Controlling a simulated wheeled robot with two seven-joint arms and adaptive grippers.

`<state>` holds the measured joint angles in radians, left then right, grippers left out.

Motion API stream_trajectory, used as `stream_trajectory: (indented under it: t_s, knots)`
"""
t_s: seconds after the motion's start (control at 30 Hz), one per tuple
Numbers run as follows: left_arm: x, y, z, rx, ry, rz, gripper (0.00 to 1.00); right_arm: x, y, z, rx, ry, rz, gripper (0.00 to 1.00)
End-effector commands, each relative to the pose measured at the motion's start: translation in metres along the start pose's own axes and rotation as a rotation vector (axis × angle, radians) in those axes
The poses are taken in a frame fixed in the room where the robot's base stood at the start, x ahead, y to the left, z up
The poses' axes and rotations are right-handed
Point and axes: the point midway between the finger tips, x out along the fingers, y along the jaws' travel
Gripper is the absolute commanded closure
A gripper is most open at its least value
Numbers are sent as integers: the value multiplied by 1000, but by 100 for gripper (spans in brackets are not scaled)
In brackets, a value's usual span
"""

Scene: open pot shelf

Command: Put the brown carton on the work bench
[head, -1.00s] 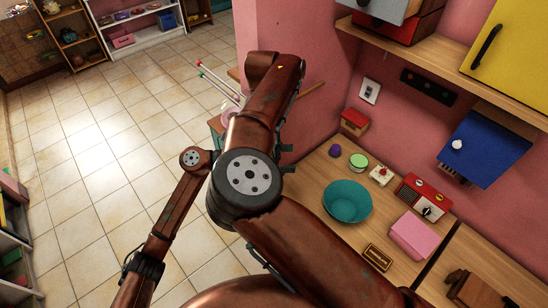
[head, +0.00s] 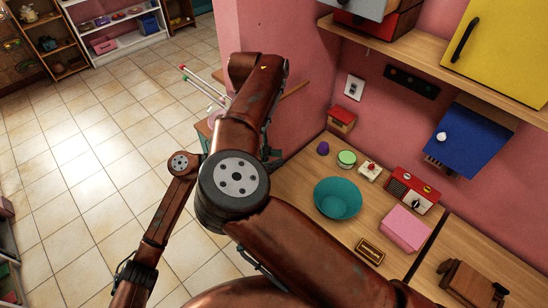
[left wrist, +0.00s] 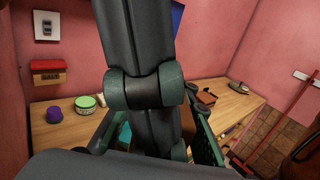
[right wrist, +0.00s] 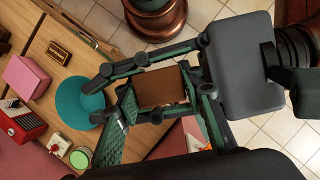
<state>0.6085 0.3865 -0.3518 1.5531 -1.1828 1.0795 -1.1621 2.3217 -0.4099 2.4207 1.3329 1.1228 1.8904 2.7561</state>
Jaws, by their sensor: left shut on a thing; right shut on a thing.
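The brown carton (right wrist: 162,88) shows in the right wrist view, between dark fingers with green pads, beside the work bench edge. My right gripper (right wrist: 163,118) is shut on it. My left gripper seems to reach it from the right of that view and be shut on it too; in the head view only dark bits of it (head: 273,153) show behind a copper arm. In the left wrist view a dark link covers the middle and hides what the fingers hold. The carton is hidden in the head view. The wooden work bench (head: 296,192) runs along the pink wall.
On the bench stand a teal bowl (head: 338,198), a pink box (head: 404,228), a red radio-like box (head: 412,190), a small sign (head: 370,251) and small items by the wall. A shelf (head: 440,60) overhangs the bench. The tiled floor (head: 90,170) at left is clear.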

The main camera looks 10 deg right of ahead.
Motion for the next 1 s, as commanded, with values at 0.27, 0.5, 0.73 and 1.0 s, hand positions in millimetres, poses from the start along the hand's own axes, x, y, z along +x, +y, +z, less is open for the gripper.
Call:
stream_trajectory:
  t_s: [0.27,0.5,0.73,1.0]
  knots:
    - [-1,2,0,0,0,6,100,0,0,1,3,-4,-1,88]
    - [-1,2,0,0,0,7,100,1,0,1,3,-5,-1,88]
    - [-1,2,0,0,0,5,68,0,0,1,3,-4,-1,88]
    - [0,1,0,0,0,3,54,0,0,0,2,-2,0,88]
